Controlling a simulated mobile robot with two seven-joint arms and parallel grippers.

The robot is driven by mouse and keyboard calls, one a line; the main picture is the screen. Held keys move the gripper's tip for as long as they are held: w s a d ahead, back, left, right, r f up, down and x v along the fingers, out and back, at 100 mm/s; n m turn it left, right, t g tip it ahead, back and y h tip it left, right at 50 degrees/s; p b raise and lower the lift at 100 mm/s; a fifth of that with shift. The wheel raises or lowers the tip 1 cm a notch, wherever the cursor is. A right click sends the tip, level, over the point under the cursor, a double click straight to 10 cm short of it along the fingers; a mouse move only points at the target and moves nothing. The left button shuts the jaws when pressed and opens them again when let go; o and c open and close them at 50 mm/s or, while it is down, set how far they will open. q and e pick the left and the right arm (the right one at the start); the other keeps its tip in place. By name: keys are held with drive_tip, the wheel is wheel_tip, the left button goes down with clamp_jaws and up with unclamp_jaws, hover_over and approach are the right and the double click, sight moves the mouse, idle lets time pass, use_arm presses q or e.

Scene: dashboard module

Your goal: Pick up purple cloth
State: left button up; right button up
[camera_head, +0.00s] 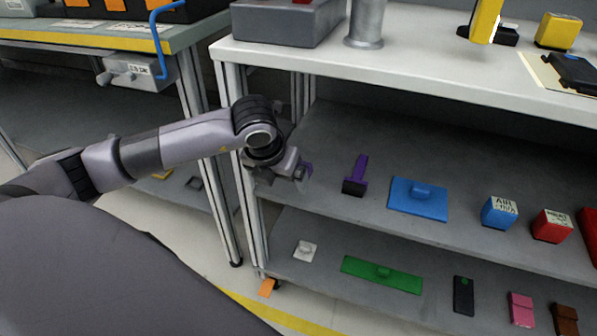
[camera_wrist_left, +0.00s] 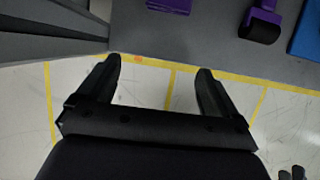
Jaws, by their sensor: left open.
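The purple cloth (camera_head: 306,169) is partly hidden behind my left gripper (camera_head: 290,168) on the middle shelf in the head view. In the left wrist view the cloth (camera_wrist_left: 170,5) is a purple patch cut off by the top edge, beyond the fingertips. My left gripper also shows in the wrist view (camera_wrist_left: 160,68), with its two black fingers spread and nothing between them but floor. It is apart from the cloth there. My right gripper is not seen.
A purple-handled tool with a black head (camera_head: 356,176) lies right of the cloth, then a blue flat piece (camera_head: 420,199) and blue (camera_head: 499,212) and red (camera_head: 551,226) boxes. The shelf post (camera_head: 240,170) stands close to my left arm. The white top shelf (camera_head: 300,55) is above.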

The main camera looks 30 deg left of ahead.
use_arm(q)
drive_tip(key=w, duration=0.2)
drive_tip(key=w+a+b, duration=0.1)
drive_tip(key=w, duration=0.2)
drive_tip(key=w+a, duration=0.1)
drive_tip(key=w, duration=0.2)
drive_tip(key=b+x, duration=0.2)
drive_tip(key=x, duration=0.2)
drive_tip(key=shift+d+f, duration=0.1)
drive_tip(key=shift+f, duration=0.2)
drive_tip(key=shift+w+f, duration=0.2)
drive_tip(key=c, duration=1.1)
drive_tip(key=shift+o, duration=0.2)
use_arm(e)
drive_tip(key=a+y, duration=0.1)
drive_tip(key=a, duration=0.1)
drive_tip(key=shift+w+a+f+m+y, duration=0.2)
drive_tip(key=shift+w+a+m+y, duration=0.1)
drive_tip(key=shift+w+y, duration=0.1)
